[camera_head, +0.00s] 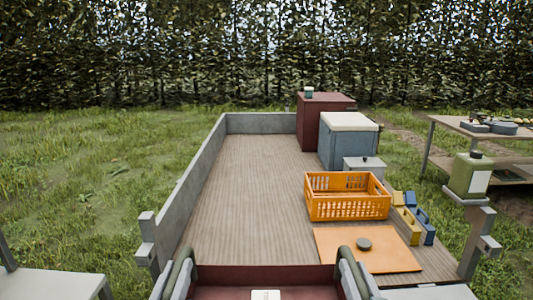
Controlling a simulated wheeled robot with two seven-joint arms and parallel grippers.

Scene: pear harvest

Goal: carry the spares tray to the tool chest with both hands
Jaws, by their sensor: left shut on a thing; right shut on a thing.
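The spares tray (230,277) is dark red and shows at the bottom middle of the head view, cut off by the lower edge. A small white item (265,295) shows in it. My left gripper (178,276) is shut on the tray's left side and my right gripper (354,276) is shut on its right side. The tray looks level. A tall dark red chest (312,128), which looks like the tool chest, stands at the far right of the trailer bed with a small jar (309,91) on top.
The plank trailer bed (250,190) is clear on its left and middle. On the right are a blue cooler (345,148), a grey box (362,163), an orange crate (340,208), an orange board (345,250), and yellow and blue blocks (411,222). A green canister (468,175) stands beyond.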

